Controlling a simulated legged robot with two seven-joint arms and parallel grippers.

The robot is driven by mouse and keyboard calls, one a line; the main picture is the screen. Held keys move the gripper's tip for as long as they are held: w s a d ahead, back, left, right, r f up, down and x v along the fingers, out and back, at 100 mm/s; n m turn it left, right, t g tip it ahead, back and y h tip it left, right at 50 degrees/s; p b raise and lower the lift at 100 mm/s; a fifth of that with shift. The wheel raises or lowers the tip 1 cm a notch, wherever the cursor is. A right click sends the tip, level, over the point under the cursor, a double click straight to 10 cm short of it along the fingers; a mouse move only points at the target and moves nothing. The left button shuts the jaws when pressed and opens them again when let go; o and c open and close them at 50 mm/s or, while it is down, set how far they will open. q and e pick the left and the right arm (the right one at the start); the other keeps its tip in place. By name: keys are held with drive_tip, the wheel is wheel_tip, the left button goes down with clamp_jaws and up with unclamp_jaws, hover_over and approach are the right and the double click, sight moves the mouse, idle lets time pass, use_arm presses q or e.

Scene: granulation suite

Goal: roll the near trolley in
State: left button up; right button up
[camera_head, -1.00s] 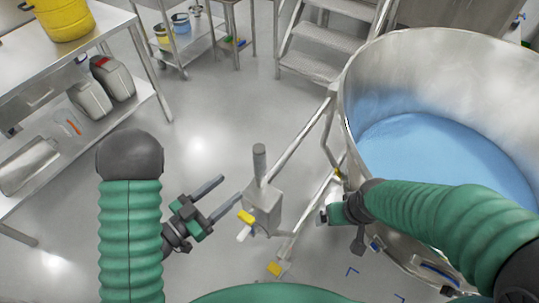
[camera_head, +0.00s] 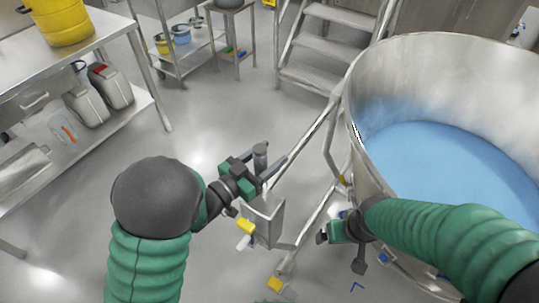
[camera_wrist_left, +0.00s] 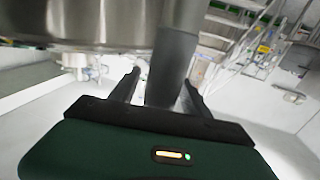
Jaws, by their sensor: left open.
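The near trolley carries a big steel bowl (camera_head: 352,130) with blue contents, at the right of the head view. A steel bar runs along its left side to a bracket with an upright grey grip post (camera_head: 260,153). My left gripper (camera_head: 268,170) is open at this post. In the left wrist view the post (camera_wrist_left: 172,65) stands between the two spread fingers (camera_wrist_left: 160,92); contact cannot be told. My right gripper (camera_head: 330,234) is low beside the bowl's near left side, partly hidden by its wrist; its jaws cannot be made out.
A steel bench (camera_head: 100,35) with a yellow drum (camera_head: 66,20) and canisters below (camera_head: 110,85) stands at left. Steps (camera_head: 330,45) and a shelf cart (camera_head: 185,62) with buckets are at the back. The floor between bench and trolley is clear.

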use_arm(q)
drive_tip(key=shift+a, duration=0.1)
drive_tip(key=shift+c, duration=0.4)
clamp_jaws()
idle(0.9)
